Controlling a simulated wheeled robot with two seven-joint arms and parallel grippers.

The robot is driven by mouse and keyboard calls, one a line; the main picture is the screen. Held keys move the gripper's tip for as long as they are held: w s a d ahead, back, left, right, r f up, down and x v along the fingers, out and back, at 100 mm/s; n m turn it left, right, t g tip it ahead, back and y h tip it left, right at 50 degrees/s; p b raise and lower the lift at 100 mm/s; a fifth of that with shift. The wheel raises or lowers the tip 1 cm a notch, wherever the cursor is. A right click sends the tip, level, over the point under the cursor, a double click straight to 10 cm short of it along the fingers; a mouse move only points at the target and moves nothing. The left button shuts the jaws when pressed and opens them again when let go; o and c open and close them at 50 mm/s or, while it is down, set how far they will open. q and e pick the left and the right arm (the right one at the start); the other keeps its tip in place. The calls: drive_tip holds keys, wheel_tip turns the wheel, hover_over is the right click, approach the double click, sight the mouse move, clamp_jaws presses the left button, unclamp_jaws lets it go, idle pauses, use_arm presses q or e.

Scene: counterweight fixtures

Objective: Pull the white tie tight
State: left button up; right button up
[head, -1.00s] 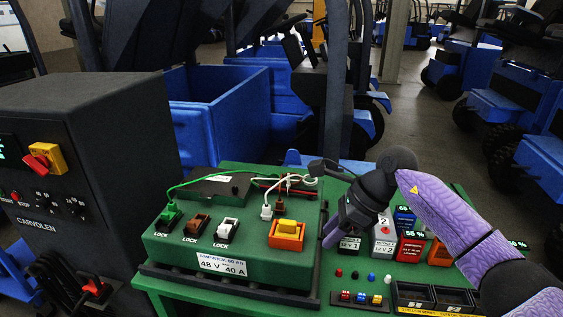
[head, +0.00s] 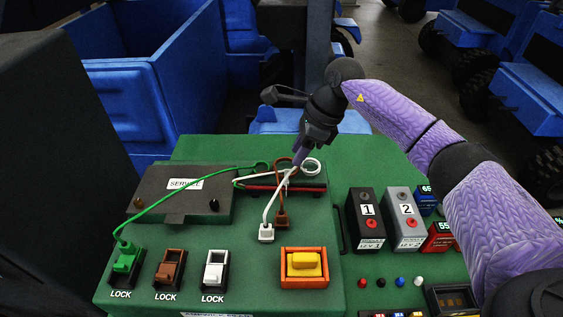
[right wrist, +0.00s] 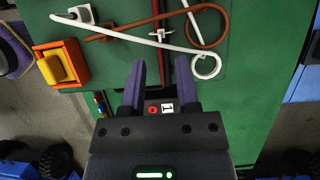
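The white tie (right wrist: 161,33) is a small white piece lying across a thin red-and-black strip in the right wrist view. I cannot tell from here how tight it is. In the head view it sits among the cables, close below my right gripper (head: 298,160), and is hard to separate from them. A white cable (head: 271,205) and a brown cable (head: 281,202) run up from their plugs to loops there. In the right wrist view my right gripper's purple fingers (right wrist: 158,65) are apart and empty, short of the tie. My left gripper is not in view.
A dark service cover (head: 184,196) lies left. Battery boxes 1 (head: 367,219) and 2 (head: 405,215) stand right.

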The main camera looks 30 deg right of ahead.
sight(287, 171)
drive_tip(key=x, duration=0.6)
drive_tip(key=shift+a+f+b, duration=0.1)
drive_tip(key=shift+f+b, duration=0.2)
drive_tip(key=shift+f, duration=0.05)
